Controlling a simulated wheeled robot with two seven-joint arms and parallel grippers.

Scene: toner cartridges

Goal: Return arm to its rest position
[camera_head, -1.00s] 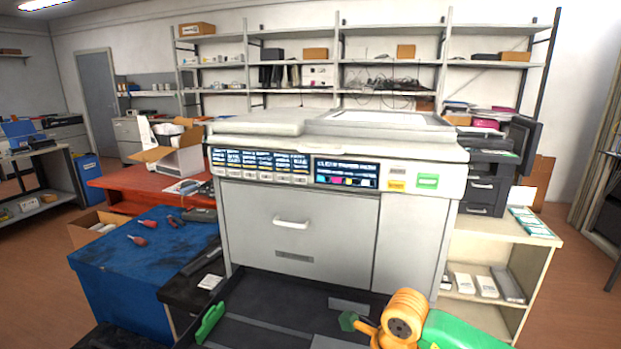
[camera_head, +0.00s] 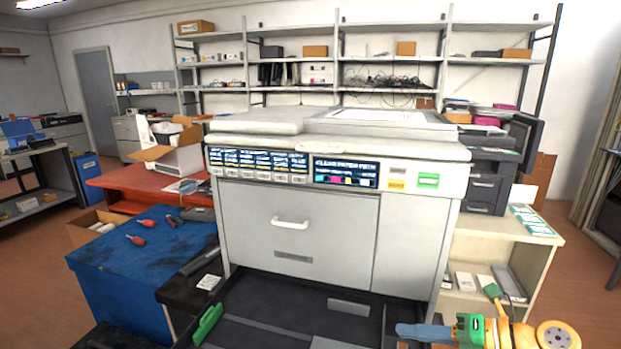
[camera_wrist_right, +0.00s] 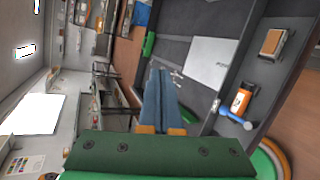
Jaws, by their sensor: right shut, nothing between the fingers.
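My right gripper (camera_head: 400,330) is at the lower right of the head view, its blue fingers pointing left over the right part of the dark open tray. In the wrist view its two blue fingers (camera_wrist_right: 160,76) lie together with nothing between them. The large grey and white printer (camera_head: 300,225) stands in front of me, its front drawer panel flush. The dark open tray (camera_head: 270,310) extends toward me below it, with a green handle (camera_head: 208,324) on its left side. My left gripper is not in view.
A blue worktop (camera_head: 140,245) with red-handled tools stands left. A beige shelf unit (camera_head: 490,235) with boxes stands right, close behind my right arm. A black device (camera_head: 490,175) sits on it. Open floor (camera_head: 585,290) shows at the far right.

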